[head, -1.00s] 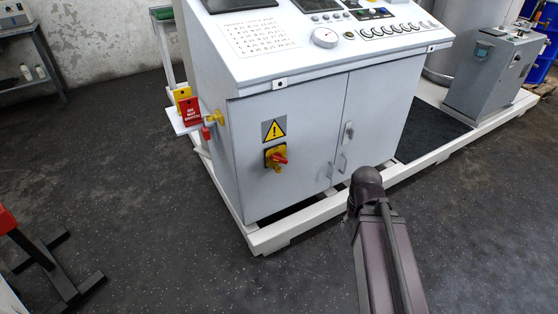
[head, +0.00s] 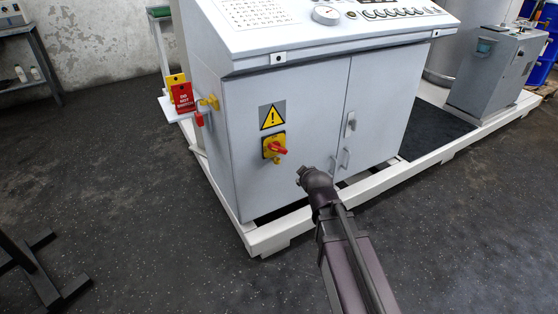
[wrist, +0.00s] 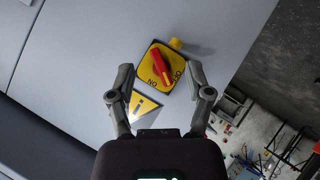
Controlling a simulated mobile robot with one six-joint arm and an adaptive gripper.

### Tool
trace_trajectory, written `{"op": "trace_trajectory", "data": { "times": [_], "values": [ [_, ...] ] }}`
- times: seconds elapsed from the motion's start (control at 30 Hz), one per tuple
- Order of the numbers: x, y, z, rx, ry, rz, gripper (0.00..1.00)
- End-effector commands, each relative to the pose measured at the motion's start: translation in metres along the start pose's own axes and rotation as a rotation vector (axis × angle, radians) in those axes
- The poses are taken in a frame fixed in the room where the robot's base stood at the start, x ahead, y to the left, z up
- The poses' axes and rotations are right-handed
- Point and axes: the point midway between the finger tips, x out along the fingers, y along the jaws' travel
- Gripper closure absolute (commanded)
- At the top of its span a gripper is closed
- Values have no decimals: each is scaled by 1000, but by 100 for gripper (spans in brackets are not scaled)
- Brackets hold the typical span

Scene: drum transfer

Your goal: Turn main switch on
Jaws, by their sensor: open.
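The main switch (head: 275,148) is a red rotary handle on a yellow plate, on the front of the grey cabinet. In the wrist view the red handle (wrist: 161,66) lies slanted on its plate, with ON and OFF lettering upside down at its lower edge. I cannot tell for sure which mark it points to. My gripper (wrist: 160,72) is open and empty, its two fingers either side of the view below the switch, apart from the handle. In the head view my gripper (head: 302,172) is to the lower right of the switch, its fingers mostly hidden.
A yellow warning sign (head: 272,115) is above the switch. Red and yellow tags (head: 183,97) and a yellow hasp (head: 209,102) are at the cabinet's left edge. Door handles (head: 350,125) are to the right. A white base frame (head: 268,238) runs below; the floor in front is clear.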

Motion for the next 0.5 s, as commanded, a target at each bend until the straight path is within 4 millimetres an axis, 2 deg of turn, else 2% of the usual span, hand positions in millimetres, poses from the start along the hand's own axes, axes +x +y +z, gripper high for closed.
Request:
{"op": "trace_trajectory", "data": {
  "times": [0.03, 0.23, 0.33, 0.5],
  "values": [
    [12, -9, -7, -51, 55, 30, 34],
    [22, -19, -46, -216, 225, 150, 34],
    [23, -22, -58, -263, 272, 190, 34],
    [22, -22, -66, -292, 303, 219, 34]
  ]
}}
